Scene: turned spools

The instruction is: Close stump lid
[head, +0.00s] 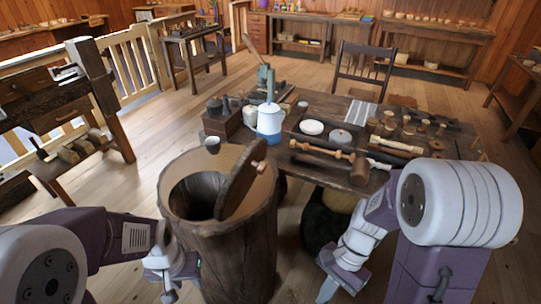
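The hollow wooden stump (235,245) stands upright at the front, just left of the middle. Its lid (240,182) is raised and steeply tilted over the right side of the opening. A small wooden knob sits near the lid's upper end. The left part of the opening is uncovered and dark inside. My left gripper (170,293) is low, left of the stump and apart from the lid. My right gripper (328,290) is low at the bottom, right of the stump, also away from the lid. Neither finger gap shows clearly.
A wooden table (350,172) behind the stump holds a blue-white jug (269,122), turned spools and tools. A dark chair (362,72) stands behind it. A workbench (65,95) is at the left. Open floor (160,125) lies between the workbench and the stump.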

